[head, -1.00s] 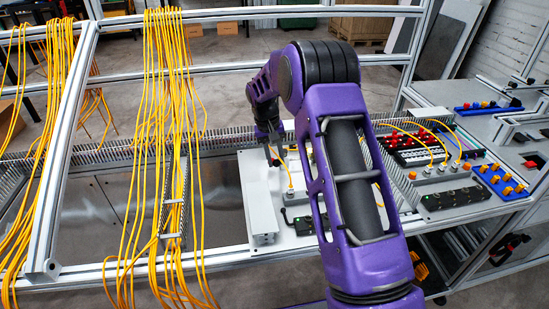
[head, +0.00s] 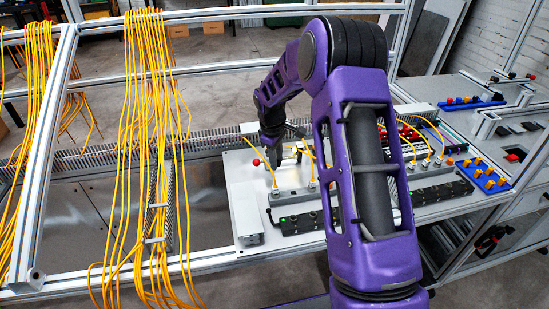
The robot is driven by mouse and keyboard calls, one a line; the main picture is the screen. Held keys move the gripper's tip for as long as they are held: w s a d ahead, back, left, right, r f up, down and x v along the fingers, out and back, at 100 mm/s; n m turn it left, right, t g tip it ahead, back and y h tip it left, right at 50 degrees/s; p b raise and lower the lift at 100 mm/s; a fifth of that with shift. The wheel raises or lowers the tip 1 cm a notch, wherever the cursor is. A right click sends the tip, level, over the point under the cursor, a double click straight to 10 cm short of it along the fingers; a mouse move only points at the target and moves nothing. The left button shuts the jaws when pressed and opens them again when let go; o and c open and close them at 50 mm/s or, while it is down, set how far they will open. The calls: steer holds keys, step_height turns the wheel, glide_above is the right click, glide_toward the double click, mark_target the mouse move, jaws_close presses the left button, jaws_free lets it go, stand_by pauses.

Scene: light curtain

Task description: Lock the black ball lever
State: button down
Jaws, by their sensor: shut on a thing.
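My gripper (head: 274,155) is at the end of my purple arm, low over the light panel, with its fingers pointing down. It is shut on what appears to be the black ball lever. The ball itself is hidden by the dark fingers, so I cannot make out its shape or the lever's angle. A red ball (head: 256,161) stands just left of my gripper, apart from it.
Yellow cables (head: 270,174) loop from connectors close by my gripper. Yellow cable bundles (head: 150,110) hang at the left.

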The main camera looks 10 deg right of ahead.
steer(key=d+n, duration=0.1)
steer(key=n, duration=0.2)
steer(key=shift+w+d, duration=0.3)
steer(key=shift+d, duration=0.05)
steer(key=shift+w+d+n+t+y, duration=0.15)
steer(key=shift+d+n, duration=0.05)
steer(key=shift+n, duration=0.35)
steer(key=shift+w+d+n+t+y, duration=0.1)
steer(key=shift+d+n+t+y, duration=0.05)
steer(key=shift+n, duration=0.4)
steer(key=shift+r, duration=0.1)
steer(key=c, duration=0.6)
jaws_free()
steer(key=shift+c, duration=0.2)
step_height(320, 180, up, 17)
steer(key=s, duration=0.2)
steer(key=shift+s+a, duration=0.35)
